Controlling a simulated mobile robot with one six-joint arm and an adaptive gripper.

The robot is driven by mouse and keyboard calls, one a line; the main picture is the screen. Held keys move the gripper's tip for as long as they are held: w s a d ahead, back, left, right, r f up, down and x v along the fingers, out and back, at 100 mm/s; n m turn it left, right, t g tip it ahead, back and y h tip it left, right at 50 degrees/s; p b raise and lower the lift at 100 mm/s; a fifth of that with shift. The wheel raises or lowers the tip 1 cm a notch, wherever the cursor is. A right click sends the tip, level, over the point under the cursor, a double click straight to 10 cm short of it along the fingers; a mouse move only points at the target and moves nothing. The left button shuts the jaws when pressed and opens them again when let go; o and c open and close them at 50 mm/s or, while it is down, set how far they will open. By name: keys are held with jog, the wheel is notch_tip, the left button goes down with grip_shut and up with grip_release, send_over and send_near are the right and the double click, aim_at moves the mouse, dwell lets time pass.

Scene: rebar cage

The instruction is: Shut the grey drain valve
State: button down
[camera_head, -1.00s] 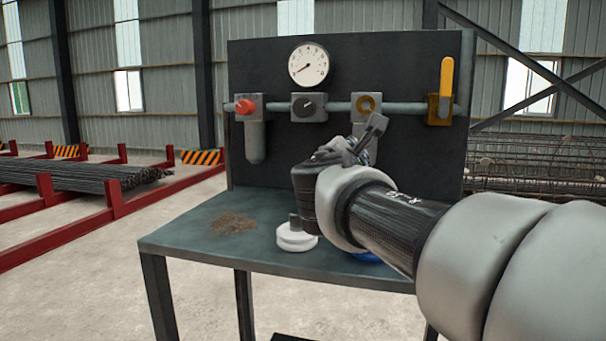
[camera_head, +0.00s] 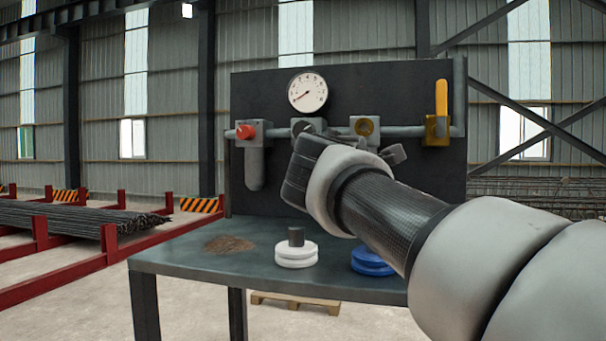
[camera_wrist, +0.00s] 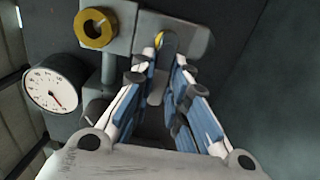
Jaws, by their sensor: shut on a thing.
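My gripper (camera_wrist: 168,62) is in the middle of the wrist view, its fingers shut on a grey lever (camera_wrist: 156,88). The lever appears to be the drain valve and lies between the fingers, beside a grey bowl (camera_wrist: 195,38) below the brass ring fitting (camera_wrist: 97,28). The fingers hide part of the lever, so its exact angle is hard to tell. A small yellow patch shows at the fingertips. In the head view my arm covers the bowl and lever; only a bit of dark finger shows, below the brass ring fitting (camera_head: 364,126).
The dark panel (camera_head: 300,190) also carries a gauge (camera_head: 308,92), a red knob (camera_head: 246,131) and an upright yellow lever (camera_head: 441,97). On the bench (camera_head: 180,258) are a white round part (camera_head: 296,257), a blue one (camera_head: 371,262) and a brown patch (camera_head: 229,244).

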dwell(0.5)
jog(key=c, duration=1.6)
grip_release()
jog(key=shift+o, duration=0.2)
jog(key=v, duration=1.2)
